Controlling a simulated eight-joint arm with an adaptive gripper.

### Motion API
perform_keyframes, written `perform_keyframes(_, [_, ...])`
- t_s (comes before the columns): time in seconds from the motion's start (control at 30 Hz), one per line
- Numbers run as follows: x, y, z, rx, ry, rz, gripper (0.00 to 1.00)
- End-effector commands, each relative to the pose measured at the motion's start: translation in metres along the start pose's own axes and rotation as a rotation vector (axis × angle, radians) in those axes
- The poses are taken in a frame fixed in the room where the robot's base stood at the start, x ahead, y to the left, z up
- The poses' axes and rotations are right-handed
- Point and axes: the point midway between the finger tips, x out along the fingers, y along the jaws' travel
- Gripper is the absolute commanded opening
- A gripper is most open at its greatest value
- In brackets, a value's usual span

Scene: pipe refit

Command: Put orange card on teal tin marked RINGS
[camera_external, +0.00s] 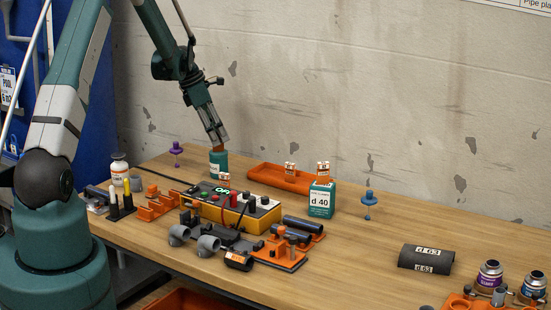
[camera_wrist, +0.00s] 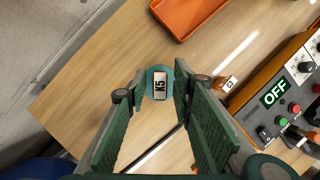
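A teal tin (camera_external: 219,164) stands near the back, under my gripper (camera_external: 217,140). In the wrist view a round teal thing with a "K5" label (camera_wrist: 160,84) shows between my gripper's fingertips (camera_wrist: 162,92); the fingers stand apart, with gaps on both sides. A teal tin marked "d 40" (camera_external: 321,203) stands to the right with a small orange-and-white card (camera_external: 323,169) on top. Similar small cards show at the orange tray (camera_external: 291,170) and behind the control box (camera_external: 224,180). I cannot read RINGS on any tin.
A yellow control box (camera_external: 257,219) reading OFF stands right of my gripper in the wrist view. The orange tray (camera_external: 262,178) lies behind it. Pipes and fittings (camera_external: 295,248) lie in front.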

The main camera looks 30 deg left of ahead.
Motion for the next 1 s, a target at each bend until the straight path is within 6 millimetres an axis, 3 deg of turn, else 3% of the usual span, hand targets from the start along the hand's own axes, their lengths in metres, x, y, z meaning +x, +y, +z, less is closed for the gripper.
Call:
perform_keyframes(0.27, [-0.029, 0.000, 0.000, -0.001, 0.000, 0.000, 0.24])
perform_keyframes(0.7, [-0.093, 0.000, -0.001, -0.001, 0.000, 0.000, 0.24])
perform_keyframes(1.0, [-0.116, 0.000, 0.000, -0.001, 0.000, 0.000, 0.24])
